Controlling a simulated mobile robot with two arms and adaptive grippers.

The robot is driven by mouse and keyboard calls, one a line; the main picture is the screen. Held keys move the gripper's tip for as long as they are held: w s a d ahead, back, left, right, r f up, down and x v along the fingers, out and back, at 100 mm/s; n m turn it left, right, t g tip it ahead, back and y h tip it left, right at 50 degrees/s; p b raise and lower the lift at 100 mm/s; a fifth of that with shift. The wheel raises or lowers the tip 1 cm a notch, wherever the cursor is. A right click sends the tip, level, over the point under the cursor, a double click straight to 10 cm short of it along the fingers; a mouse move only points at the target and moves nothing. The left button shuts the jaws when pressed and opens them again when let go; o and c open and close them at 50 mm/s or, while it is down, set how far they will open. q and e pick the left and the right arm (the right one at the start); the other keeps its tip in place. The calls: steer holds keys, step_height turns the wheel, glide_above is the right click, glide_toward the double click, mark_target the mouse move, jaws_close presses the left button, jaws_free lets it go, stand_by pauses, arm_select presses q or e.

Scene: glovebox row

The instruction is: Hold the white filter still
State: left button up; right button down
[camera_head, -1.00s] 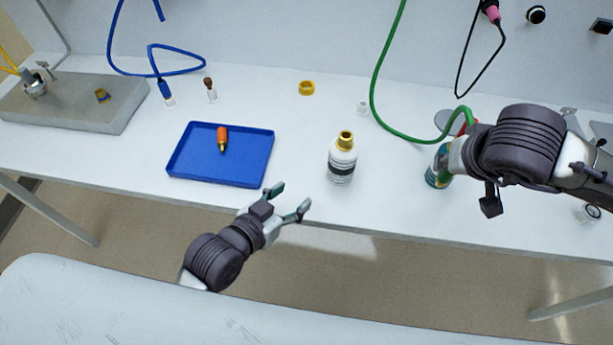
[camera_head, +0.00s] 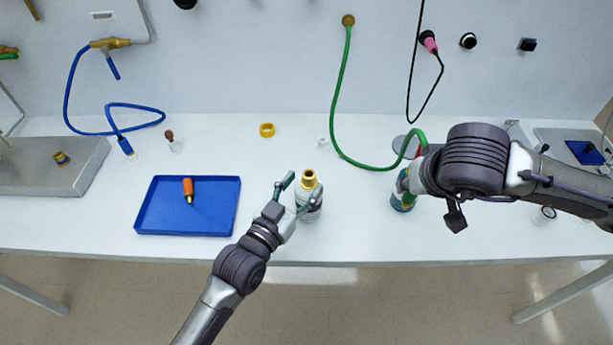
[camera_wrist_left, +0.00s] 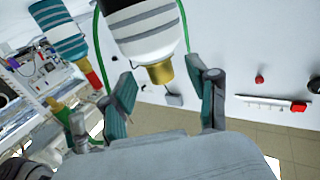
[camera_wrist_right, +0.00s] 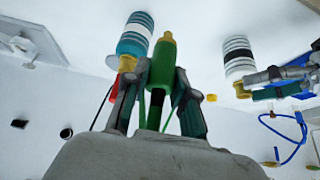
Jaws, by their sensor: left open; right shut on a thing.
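The white filter (camera_head: 313,205), a white bottle with dark stripes and a gold neck, stands upright on the bench in the head view. My left gripper (camera_head: 297,194) is open at its near left side. In the left wrist view the filter (camera_wrist_left: 150,35) shows between and beyond the open fingers; I cannot tell whether they touch it. My right gripper (camera_head: 410,181) is shut on a green connector (camera_wrist_right: 163,65) of the green hose (camera_head: 340,110). A teal striped filter (camera_wrist_right: 135,37) stands close to that connector, partly hidden by the right gripper in the head view.
A blue tray (camera_head: 150,222) with an orange-handled tool (camera_head: 188,189) lies left of my left arm. A yellow ring (camera_head: 267,130) and a small clear part (camera_head: 322,143) lie behind the white filter. The bench front between the two filters is clear.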

arm_select(q)
steer(key=shift+x, duration=1.25)
arm_select(e)
steer(key=shift+r, duration=0.2)
arm_select(q)
steer(key=shift+s, duration=0.1)
jaws_close()
arm_select(e)
steer(key=w+a+r+n+y, duration=0.1)
steer(key=w+a+r+n, duration=0.1)
steer(key=a, duration=0.4)
steer(key=w+a+r+n+g+y, duration=0.1)
steer(key=w+a+r+n, duration=0.2)
steer(key=a, duration=0.3)
steer(key=w+a+r+n+y, duration=0.2)
steer(key=a+n, duration=0.2)
steer(key=a, duration=0.3)
steer(key=shift+w+r+g, duration=0.15)
steer(key=shift+w+g, duration=0.25)
